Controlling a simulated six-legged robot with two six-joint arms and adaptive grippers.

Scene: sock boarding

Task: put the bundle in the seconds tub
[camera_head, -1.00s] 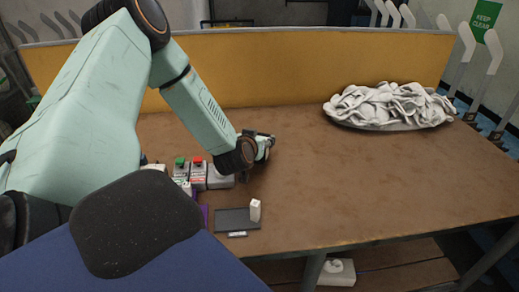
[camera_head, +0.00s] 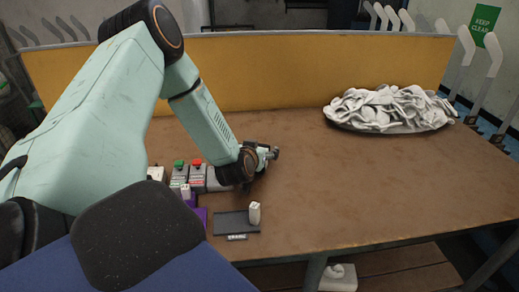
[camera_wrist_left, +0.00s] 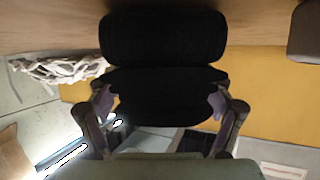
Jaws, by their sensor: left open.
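My left gripper (camera_head: 267,154) is open above the table, left of centre in the head view. In the left wrist view its two fingers (camera_wrist_left: 165,108) stand apart on either side of a black, cloth-like shape (camera_wrist_left: 165,36) with two rounded parts. This may be the bundle. I cannot tell whether the fingers touch it, and my arm seems to hide it in the head view. I cannot make out for sure which container is the seconds tub. My right gripper is not in view.
A heap of white socks (camera_head: 388,108) lies at the table's back right, before a yellow panel (camera_head: 300,70). Button boxes (camera_head: 197,176) and a dark tray (camera_head: 232,224) with a small white block (camera_head: 254,212) are near my wrist. A white container (camera_head: 338,283) is below. The table's centre-right is clear.

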